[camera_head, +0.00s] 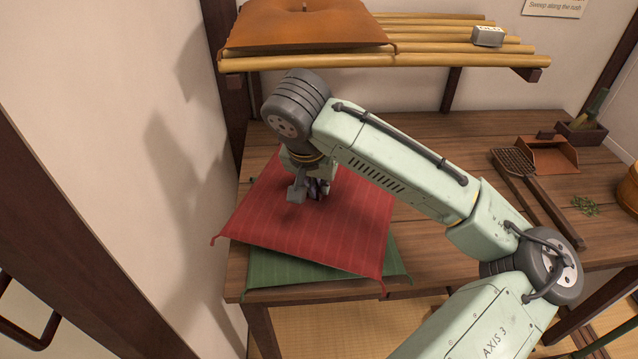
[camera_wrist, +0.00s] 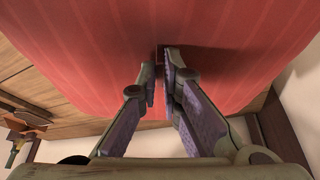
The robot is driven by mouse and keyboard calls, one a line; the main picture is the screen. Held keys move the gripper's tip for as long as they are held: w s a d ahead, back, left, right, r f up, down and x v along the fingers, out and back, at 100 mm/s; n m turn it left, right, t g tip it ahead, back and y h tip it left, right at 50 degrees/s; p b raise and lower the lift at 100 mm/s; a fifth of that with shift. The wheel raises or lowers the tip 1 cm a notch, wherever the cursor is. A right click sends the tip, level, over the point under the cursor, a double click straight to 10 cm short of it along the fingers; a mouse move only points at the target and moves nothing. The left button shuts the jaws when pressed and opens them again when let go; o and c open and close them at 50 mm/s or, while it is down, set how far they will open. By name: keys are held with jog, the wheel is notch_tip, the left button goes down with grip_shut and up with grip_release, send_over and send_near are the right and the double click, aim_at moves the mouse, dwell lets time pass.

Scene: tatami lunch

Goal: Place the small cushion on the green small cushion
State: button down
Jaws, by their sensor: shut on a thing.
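The small red cushion (camera_head: 335,224) has thin stripes and corner tassels. It lies tilted over the green small cushion (camera_head: 282,272), which rests on the wooden table. Green shows only along the front and right edges; the rest is hidden under the red one. My gripper (camera_head: 318,190) points down at the middle of the red cushion. In the wrist view my gripper (camera_wrist: 160,75) has its fingertips close together, shut on the red cushion (camera_wrist: 100,50) at its centre. I cannot tell whether the red cushion fully touches the green one.
An orange cushion (camera_head: 305,25) lies on the bamboo shelf (camera_head: 420,50) above, with a small grey block (camera_head: 488,36). A slatted scoop (camera_head: 516,163), a dustpan (camera_head: 548,155) and green leaves (camera_head: 585,205) lie on the table (camera_head: 440,140) at right. A wall stands close at left.

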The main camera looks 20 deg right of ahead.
jog(key=shift+f, duration=0.45)
jog(key=c, duration=1.8)
grip_release()
jog(key=v, duration=1.2)
jog(key=shift+s+b, duration=0.1)
jog(key=shift+b, duration=0.3)
